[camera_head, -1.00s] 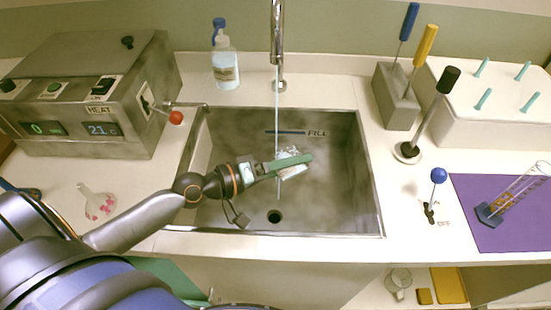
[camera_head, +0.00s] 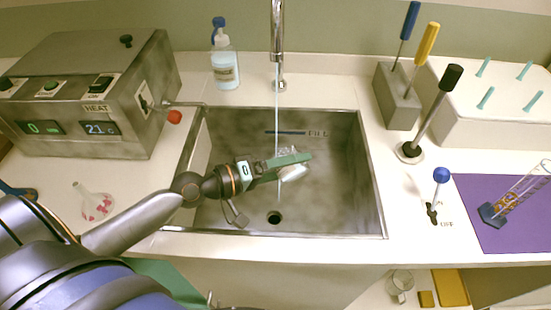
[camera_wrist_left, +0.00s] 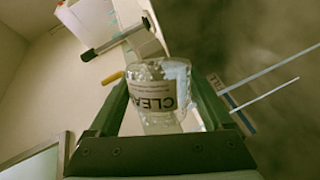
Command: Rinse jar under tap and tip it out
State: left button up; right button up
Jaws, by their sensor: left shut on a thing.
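My left gripper (camera_head: 290,162) is over the sink (camera_head: 340,200), shut on a clear jar (camera_head: 294,173). In the left wrist view the jar (camera_wrist_left: 160,95) sits between the green fingers and bears a label reading "CLEA", partly cut off and upside down. In the head view the jar looks tilted, partly hidden by the green finger. The tap (camera_head: 277,35) hangs at the back, and a thin stream of water (camera_head: 277,95) falls from it toward the jar and gripper. Whether water is inside the jar is unclear. My right gripper is not in view.
A heater box (camera_head: 90,95) with a red-knobbed lever stands left of the sink. A soap bottle (camera_head: 225,65) stands behind it.

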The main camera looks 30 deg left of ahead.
pick_arm(q)
jog(key=shift+w+a+f+n+b, duration=0.2)
jog(key=shift+a+f+n+b, duration=0.25)
jog(key=shift+b, duration=0.4)
jog(key=shift+r+h, duration=0.1)
jog(key=shift+h, duration=0.2)
jog(key=shift+w+a+n+b, duration=0.2)
jog(key=shift+w+n+b, duration=0.05)
jog(key=shift+n+b, duration=0.45)
dwell(0.6)
jog(key=shift+a+r+n+h, duration=0.2)
jog(key=shift+n+h, duration=0.2)
jog(key=shift+n, duration=0.25)
jog(key=shift+w, duration=0.1)
jog(key=shift+a+r+n, duration=0.1)
jog(key=shift+r+n, duration=0.1)
jog(key=shift+n, duration=0.4)
